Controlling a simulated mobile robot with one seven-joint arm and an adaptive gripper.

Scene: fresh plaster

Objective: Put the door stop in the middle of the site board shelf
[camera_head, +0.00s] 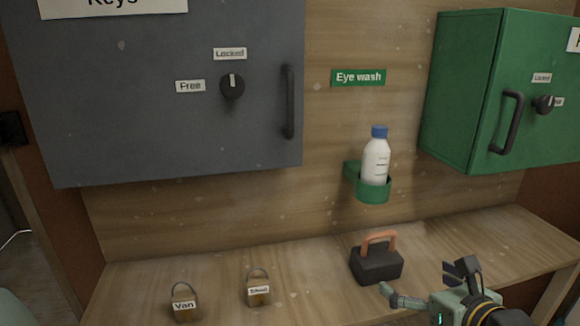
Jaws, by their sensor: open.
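A black block with an orange handle (377,264), which looks like the door stop, stands upright on the wooden shelf (325,270) below the board, right of the shelf's middle in the picture. My gripper (416,279) is at the lower right, just right of and in front of the block. Its two fingers are spread apart with nothing between them. One fingertip shows close to the block's lower right corner; I cannot tell whether it touches. The shelf's front edge is mostly out of view.
Two brass padlocks, labelled Van (184,306) and Shed (258,291), stand on the shelf's left part. A white bottle (375,163) sits in a green holder (372,192) above the block. A grey cabinet (180,120) and a green cabinet (465,75) overhang the shelf. Bare shelf lies between Shed and the block.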

